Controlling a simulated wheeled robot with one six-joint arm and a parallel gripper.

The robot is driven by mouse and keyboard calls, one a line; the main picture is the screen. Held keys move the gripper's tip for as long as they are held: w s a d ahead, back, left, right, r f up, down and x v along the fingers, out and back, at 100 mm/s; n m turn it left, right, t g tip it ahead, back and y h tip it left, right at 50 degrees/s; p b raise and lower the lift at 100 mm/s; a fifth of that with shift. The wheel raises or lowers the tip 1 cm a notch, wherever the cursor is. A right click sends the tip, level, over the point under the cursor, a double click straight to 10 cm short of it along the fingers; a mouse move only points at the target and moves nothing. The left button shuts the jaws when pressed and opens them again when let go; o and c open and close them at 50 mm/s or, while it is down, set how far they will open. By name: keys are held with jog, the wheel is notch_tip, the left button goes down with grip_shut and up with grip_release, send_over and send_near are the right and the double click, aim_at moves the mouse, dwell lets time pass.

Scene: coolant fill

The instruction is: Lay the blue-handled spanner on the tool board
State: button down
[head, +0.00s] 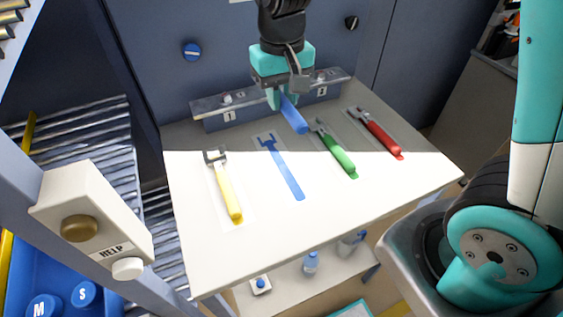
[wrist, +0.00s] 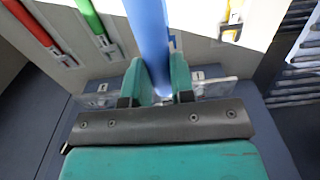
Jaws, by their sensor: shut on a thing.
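My gripper (head: 281,99) is shut on the blue-handled spanner (head: 293,114) and holds it above the back part of the tool board (head: 255,212). In the wrist view the blue handle (wrist: 148,35) stands up between the two teal fingers (wrist: 165,82). The spanner's head is hidden by the gripper. A blue spanner-shaped outline (head: 284,170) on the board is bare, between the yellow and green spanners. The held spanner is behind and slightly right of this outline in the head view.
The yellow spanner (head: 227,192) lies left of the blue outline. The green spanner (head: 338,153) and the red spanner (head: 382,136) lie to its right. A metal rail (head: 212,108) runs along the back edge. A post with a HELP box (head: 90,215) stands at the left.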

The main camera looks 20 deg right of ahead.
aim_at(282, 166)
notch_tip(282, 166, down, 17)
jog(key=shift+f+p, duration=0.1)
jog(key=shift+p, duration=0.5)
jog(key=shift+f, duration=0.15)
jog(key=c, duration=1)
grip_release()
jog(key=shift+o, duration=0.2)
notch_tip(282, 166, up, 12)
jog(key=b, duration=0.2)
jog(key=s+a+r+n+y, duration=0.2)
jog(key=s+r, duration=0.4)
jog(key=s, duration=0.3)
jog(key=s+a+r+n+y, duration=0.2)
jog(key=s+r+n, duration=0.3)
jog(key=s, duration=0.4)
jog(key=shift+s+a+r, duration=0.15)
jog(key=shift+s+r, duration=0.15)
jog(key=shift+r, duration=0.3)
